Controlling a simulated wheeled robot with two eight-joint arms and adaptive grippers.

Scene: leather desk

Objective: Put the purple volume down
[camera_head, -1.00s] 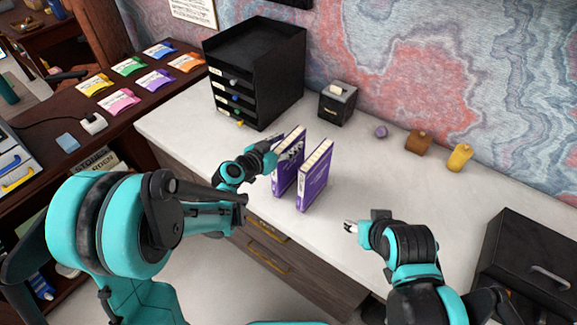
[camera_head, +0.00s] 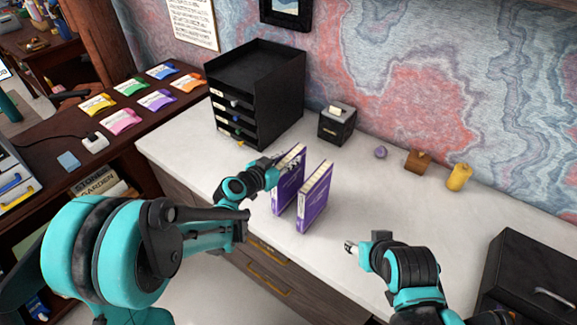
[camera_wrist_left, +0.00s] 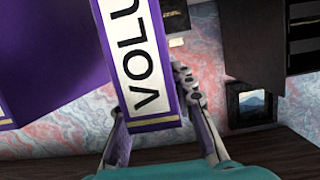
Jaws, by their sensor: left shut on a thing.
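Two purple volumes stand upright side by side on the pale desk (camera_head: 400,235). My left gripper (camera_head: 276,165) is at the upper edge of the left purple volume (camera_head: 289,182). In the left wrist view this volume, with a white "VOLU" label (camera_wrist_left: 140,58), is between the fingers, and the left gripper (camera_wrist_left: 165,100) is shut on it. The right purple volume (camera_head: 314,200) stands beside it with a narrow gap. Whether the held volume's bottom touches the desk cannot be told. My right gripper (camera_head: 350,247) is apart from both volumes, its fingers too small to judge.
A black drawer organizer (camera_head: 255,95) and a small black box (camera_head: 337,124) stand behind the volumes. A purple ball (camera_head: 380,152), a brown block (camera_head: 417,162) and a yellow object (camera_head: 458,177) line the wall. A black cabinet (camera_head: 530,275) is at right. Desk between is clear.

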